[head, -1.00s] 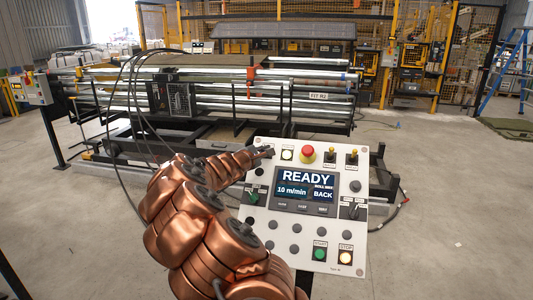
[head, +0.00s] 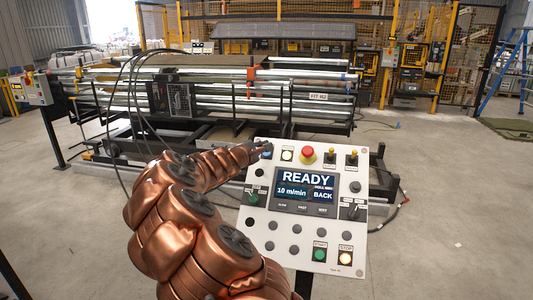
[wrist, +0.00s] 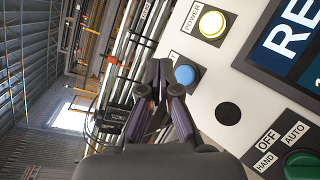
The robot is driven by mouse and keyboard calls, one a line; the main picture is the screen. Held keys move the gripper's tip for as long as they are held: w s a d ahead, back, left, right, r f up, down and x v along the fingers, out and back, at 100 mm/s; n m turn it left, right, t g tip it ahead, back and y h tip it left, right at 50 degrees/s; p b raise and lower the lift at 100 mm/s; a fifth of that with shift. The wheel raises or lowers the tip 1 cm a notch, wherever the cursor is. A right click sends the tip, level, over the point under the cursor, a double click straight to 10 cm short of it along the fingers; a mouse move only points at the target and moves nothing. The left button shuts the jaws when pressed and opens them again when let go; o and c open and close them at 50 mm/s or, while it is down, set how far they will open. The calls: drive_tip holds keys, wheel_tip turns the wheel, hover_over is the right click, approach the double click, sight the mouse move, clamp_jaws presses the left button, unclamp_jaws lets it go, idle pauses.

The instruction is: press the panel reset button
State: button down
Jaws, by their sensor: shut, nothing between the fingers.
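The control panel (head: 345,236) is a white tilted board with a lit screen reading READY, 10 m/min and BACK. A blue button (wrist: 186,75) sits at its upper left corner, next to a label partly cut from sight that ends in T. In the head view the blue button (head: 267,154) shows just past my fingertips. My gripper (head: 259,146) is shut and empty at that corner. In the wrist view my closed fingertips (wrist: 159,68) lie just left of the blue button, and a gap seems to show between them. Depth to the panel face is hard to tell.
A lit white POWER button (wrist: 212,24) is beside the blue one. A red mushroom button (head: 308,153), toggles and a HAND/OFF/AUTO green switch (wrist: 302,165) are also on the panel. A roller machine (head: 220,95) stands behind. Concrete floor is open to the right.

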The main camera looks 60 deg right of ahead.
drive_tip(key=shift+s+a+r, duration=0.3)
drive_tip(key=shift+a+r, duration=0.35)
drive_tip(key=shift+r, duration=0.2)
idle(0.3)
drive_tip(key=s+a+r+m+g+y+p, duration=0.25)
drive_tip(key=s+a+r+m, duration=0.35)
drive_tip(key=s+a, duration=0.3)
drive_tip(key=s+a+f+y+p, duration=0.1)
drive_tip(key=s+a+f+y, duration=0.3)
drive_tip(key=a, duration=1.1)
drive_tip(key=s+a+f+y+p, duration=0.1)
drive_tip(key=s+a+f+y, duration=0.4)
drive_tip(key=a, duration=1)
drive_tip(key=s+a+f+y+p, duration=0.2)
drive_tip(key=s+a+f+y, duration=0.2)
drive_tip(key=a, duration=1.2)
drive_tip(key=s+y, duration=0.1)
drive_tip(key=s, duration=0.2)
drive_tip(key=shift+s+f+m, duration=0.3)
drive_tip(key=shift+f, duration=0.1)
